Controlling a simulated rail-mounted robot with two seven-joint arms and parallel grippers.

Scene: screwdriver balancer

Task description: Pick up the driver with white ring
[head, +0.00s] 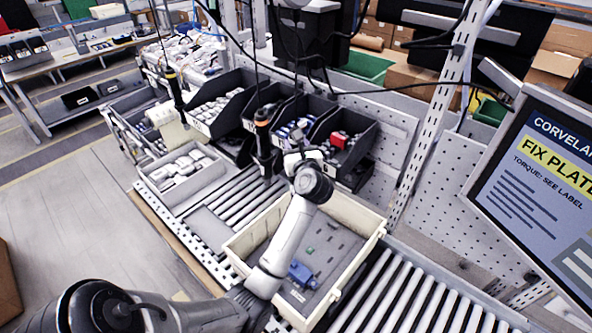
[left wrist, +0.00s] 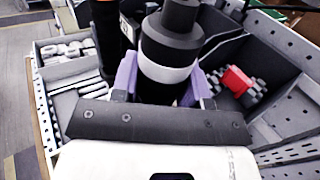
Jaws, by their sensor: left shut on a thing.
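The driver with the white ring (left wrist: 170,72) stands between the purple fingers of my left gripper (left wrist: 165,88) in the left wrist view. It is a dark, stepped cylinder with a white band, and the gripper is shut on it. Its lower end is hidden behind the gripper body. In the head view my left gripper (head: 299,158) is at the bins, above the far end of the cream crate, and the driver is hard to make out there. My right gripper is not in view.
A driver with an orange band (head: 263,140) hangs close to the left of my gripper; another dark driver (head: 173,90) hangs farther left. Black bins (head: 355,157) stand behind. A cream crate (head: 349,283) on the rollers holds a blue part (head: 302,275). A monitor (head: 545,170) is at right.

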